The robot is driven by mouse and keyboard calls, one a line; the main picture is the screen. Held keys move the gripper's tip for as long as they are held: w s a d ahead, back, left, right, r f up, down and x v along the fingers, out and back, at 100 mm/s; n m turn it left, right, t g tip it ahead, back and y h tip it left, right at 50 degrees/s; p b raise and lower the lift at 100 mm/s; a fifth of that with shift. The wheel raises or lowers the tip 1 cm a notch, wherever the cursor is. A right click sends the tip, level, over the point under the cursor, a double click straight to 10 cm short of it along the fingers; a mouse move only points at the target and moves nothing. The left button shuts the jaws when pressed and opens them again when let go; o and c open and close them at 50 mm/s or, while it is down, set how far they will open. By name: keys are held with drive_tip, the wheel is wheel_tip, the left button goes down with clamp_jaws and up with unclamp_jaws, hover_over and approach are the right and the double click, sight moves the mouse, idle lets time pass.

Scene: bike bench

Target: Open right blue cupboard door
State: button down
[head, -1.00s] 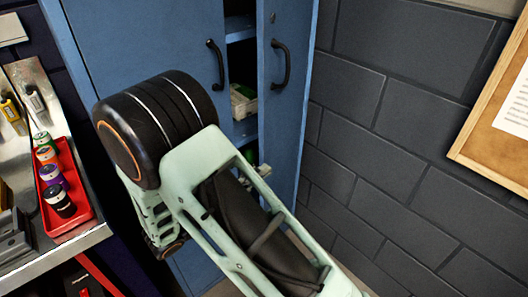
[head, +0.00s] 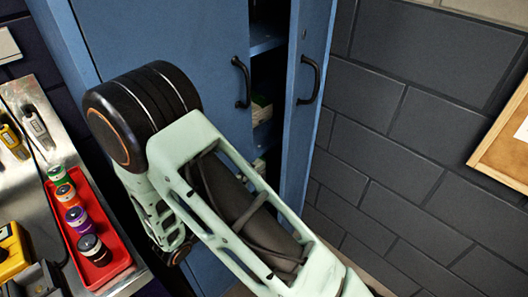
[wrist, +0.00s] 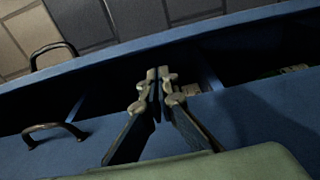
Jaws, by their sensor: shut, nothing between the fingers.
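The right blue cupboard door (head: 309,90) stands ajar in the head view, with a black bar handle (head: 308,80) on its face. A dark gap with shelves lies between it and the left blue door (head: 165,35), which has its own handle (head: 241,82). In the wrist view the right door (wrist: 190,33) is the upper blue strip, with its handle (wrist: 52,55) at left. My gripper (wrist: 158,78) is shut and empty, its tips at the dark opening near the right door's edge. Whether they touch the door I cannot tell. My arm hides most of the gripper in the head view.
A metal bench (head: 40,85) with a red tray (head: 112,262) of several small coloured cans stands at left. A grey block wall (head: 420,130) and a cork board (head: 500,150) are at right. Small items sit on the cupboard shelves.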

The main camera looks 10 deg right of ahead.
drive_tip(key=x, duration=0.9)
drive_tip(key=shift+d, duration=0.2)
drive_tip(key=shift+d, duration=0.15)
